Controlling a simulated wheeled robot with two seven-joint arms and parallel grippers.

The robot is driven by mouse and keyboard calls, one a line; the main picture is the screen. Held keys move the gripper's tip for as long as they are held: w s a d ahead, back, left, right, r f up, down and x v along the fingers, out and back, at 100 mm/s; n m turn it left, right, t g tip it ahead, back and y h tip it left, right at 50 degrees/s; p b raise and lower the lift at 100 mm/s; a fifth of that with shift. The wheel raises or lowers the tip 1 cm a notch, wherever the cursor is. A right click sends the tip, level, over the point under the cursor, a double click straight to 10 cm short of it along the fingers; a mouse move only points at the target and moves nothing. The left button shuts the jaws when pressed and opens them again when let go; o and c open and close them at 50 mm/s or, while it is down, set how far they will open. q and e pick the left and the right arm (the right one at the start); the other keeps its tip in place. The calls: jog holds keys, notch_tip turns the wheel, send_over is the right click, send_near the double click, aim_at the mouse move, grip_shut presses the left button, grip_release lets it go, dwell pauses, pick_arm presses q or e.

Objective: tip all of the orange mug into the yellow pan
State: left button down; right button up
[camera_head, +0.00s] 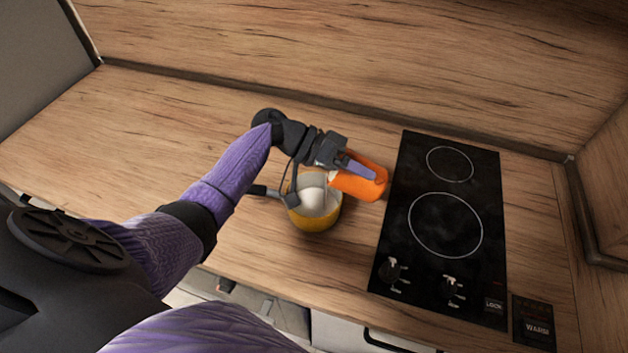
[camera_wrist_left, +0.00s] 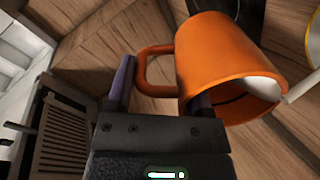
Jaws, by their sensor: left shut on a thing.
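The orange mug (camera_head: 362,184) is tipped over on its side, with its mouth toward the yellow pan (camera_head: 318,221). My left gripper (camera_head: 357,170) is shut on the mug, beside the pan's right rim. In the left wrist view, the mug (camera_wrist_left: 222,58) has its handle between the fingers of my left gripper (camera_wrist_left: 160,88). White contents (camera_wrist_left: 262,88) show at the mug's mouth, and a white strip leads from it to the right edge. White contents (camera_head: 318,200) also lie in the pan. My right gripper is not in view.
A black hob (camera_head: 445,225) with two ring zones and knobs lies right of the pan. The pan's dark handle (camera_head: 260,190) points left. The wooden worktop (camera_head: 140,120) is clear at the left. A wooden splashback (camera_head: 350,60) rises behind.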

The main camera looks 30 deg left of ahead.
pick_arm(q)
jog(key=shift+a+r+h+b, duration=0.2)
jog(key=shift+a+h+b, duration=0.05)
jog(key=shift+h+b, duration=0.15)
jog(key=shift+s+a+r+t+h+b, duration=0.25)
jog(key=shift+a+h+b, duration=0.15)
jog(key=shift+a+b, duration=0.25)
jog(key=shift+s+a+r+t+h+b, duration=0.1)
jog(key=shift+s+a+t+h+b, duration=0.1)
jog(key=shift+a+h+b, duration=0.35)
dwell(0.5)
jog(key=shift+s+a+r+t+h+b, duration=0.2)
jog(key=shift+a+h+b, duration=0.3)
jog(key=shift+b, duration=0.4)
jog(key=shift+s+a+r+t+h+b, duration=0.15)
jog(key=shift+a+h+b, duration=0.35)
jog(key=shift+b, duration=0.35)
